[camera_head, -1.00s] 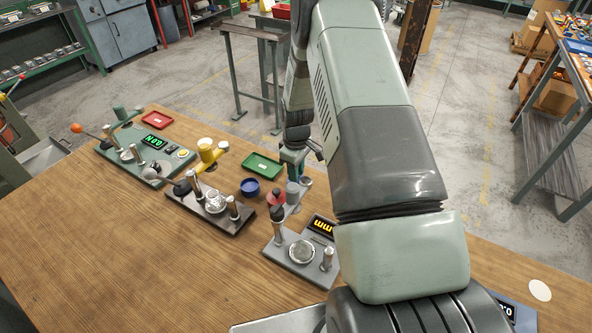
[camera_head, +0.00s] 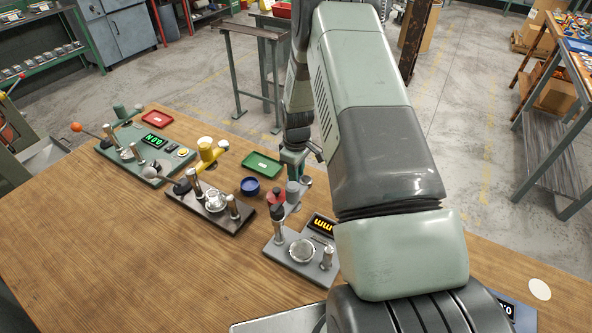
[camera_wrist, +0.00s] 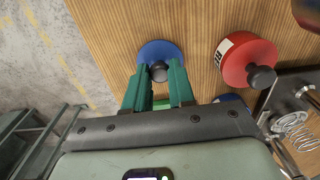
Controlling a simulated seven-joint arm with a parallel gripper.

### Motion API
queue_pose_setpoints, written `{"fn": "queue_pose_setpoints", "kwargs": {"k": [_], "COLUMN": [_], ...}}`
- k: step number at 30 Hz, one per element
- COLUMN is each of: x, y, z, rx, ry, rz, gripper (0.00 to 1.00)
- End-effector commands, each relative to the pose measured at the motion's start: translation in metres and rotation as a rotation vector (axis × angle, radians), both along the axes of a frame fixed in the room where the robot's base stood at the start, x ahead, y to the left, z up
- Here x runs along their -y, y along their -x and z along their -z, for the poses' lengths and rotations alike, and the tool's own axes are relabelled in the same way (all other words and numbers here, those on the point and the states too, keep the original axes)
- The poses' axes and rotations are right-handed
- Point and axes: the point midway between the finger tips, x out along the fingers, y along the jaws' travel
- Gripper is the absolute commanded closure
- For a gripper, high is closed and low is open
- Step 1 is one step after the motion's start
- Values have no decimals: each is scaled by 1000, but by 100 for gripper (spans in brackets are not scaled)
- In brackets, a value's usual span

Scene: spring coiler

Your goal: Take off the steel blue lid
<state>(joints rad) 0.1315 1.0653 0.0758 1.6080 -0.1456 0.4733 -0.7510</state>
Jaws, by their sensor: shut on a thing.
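The steel blue lid (camera_wrist: 158,50) is a round blue disc with a dark knob (camera_wrist: 159,72), seen from above in the wrist view. My gripper (camera_wrist: 160,70) has its two green fingers on either side of the knob and is shut on it. I cannot tell whether the lid sits on a jar or is raised, as whatever is under it is hidden. In the head view my gripper (camera_head: 293,158) is small, at the table's far edge, and the lid cannot be made out clearly there.
A red lidded jar (camera_wrist: 248,55) with a black knob stands close to the right in the wrist view. The table's left front (camera_head: 120,250) is clear.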

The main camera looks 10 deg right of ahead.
Motion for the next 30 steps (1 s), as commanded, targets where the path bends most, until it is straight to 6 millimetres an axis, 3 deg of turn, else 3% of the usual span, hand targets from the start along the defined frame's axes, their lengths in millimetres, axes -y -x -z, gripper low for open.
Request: {"fn": "queue_pose_setpoints", "kwargs": {"k": [3, 4, 9, 15, 19, 30], "x": [0, 0, 0, 0, 0, 0], "y": [0, 0, 0, 0, 0, 0], "z": [0, 0, 0, 0, 0, -4], "rx": [0, 0, 0, 0, 0, 1], "ry": [0, 0, 0, 0, 0, 0], "rz": [0, 0, 0, 0, 0, 0], "gripper": [93, 71, 46, 46, 29, 29]}}
